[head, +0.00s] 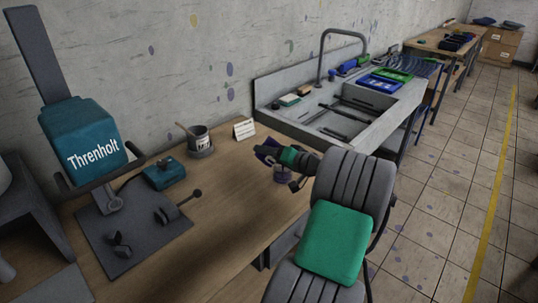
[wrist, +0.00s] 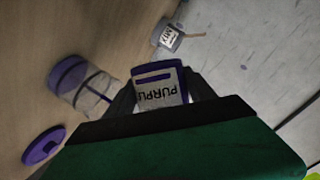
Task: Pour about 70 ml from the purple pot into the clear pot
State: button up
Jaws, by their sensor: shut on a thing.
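My gripper (head: 275,155) is shut on the purple pot (wrist: 160,88), which has a white label reading "PURPL" and a purple rim. In the head view the purple pot (head: 264,151) is partly hidden by my gripper, so its exact tilt is hard to tell. The clear pot (head: 281,174) is just below my gripper, over the wooden bench. In the wrist view the clear pot (wrist: 88,88) is left of the held pot, see-through, with purple at one end and a dark line across it. Any stream between them cannot be made out.
A purple lid (wrist: 44,145) lies on the bench (head: 235,215). A grey pot marked "MIX" (head: 199,140) with a stick stands by the wall, next to a small card (head: 244,129). A teal Threnholt press (head: 90,145) is left; a sink (head: 345,110) is behind right.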

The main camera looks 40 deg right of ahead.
jog(key=shift+m+y+p, duration=0.4)
jog(key=shift+m, duration=0.5)
dwell(1.6)
jog(key=shift+f+n+h+b, duration=0.2)
jog(key=shift+n+h+b, duration=0.1)
jog(key=shift+n+b, duration=0.55)
jog(key=shift+r+h, duration=0.2)
jog(key=shift+h, duration=0.1)
